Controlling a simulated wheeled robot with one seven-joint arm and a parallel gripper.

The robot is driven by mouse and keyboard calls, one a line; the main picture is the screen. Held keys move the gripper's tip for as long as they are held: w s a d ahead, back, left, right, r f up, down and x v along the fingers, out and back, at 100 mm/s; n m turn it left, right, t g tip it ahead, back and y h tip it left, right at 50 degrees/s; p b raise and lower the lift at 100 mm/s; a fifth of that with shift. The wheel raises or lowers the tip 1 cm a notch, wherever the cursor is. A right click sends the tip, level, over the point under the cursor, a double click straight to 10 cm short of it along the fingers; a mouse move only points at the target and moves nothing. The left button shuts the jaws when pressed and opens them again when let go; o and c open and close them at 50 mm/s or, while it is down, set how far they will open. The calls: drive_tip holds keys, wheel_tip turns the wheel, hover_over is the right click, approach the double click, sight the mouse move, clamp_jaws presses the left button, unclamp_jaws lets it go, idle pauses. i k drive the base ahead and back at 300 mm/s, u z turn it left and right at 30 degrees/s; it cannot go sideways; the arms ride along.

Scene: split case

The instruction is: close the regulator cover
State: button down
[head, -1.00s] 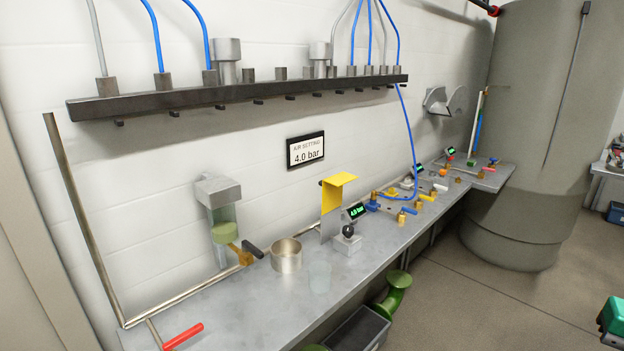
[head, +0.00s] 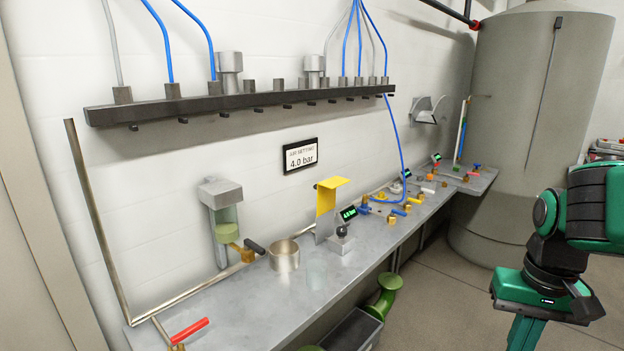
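The yellow regulator cover (head: 326,198) stands raised at the back of the bench in the head view, its top lip jutting out to the right. A grey plate (head: 327,232) is below it. In front stands the regulator, a small grey block (head: 341,246) with a black knob (head: 342,231), uncovered. A small green-lit display (head: 349,213) sits beside it. My green and black arm shows at the right edge, well apart from the cover.
A metal cup (head: 284,256), a sight-glass unit (head: 223,218) and a red-handled valve (head: 189,330) are left of the regulator. Brass fittings and a blue hose (head: 404,150) lie to the right. A black manifold rail (head: 240,101) hangs above. Floor before the bench is partly clear.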

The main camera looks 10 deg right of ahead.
sight(326, 190)
drive_tip(key=i, duration=1)
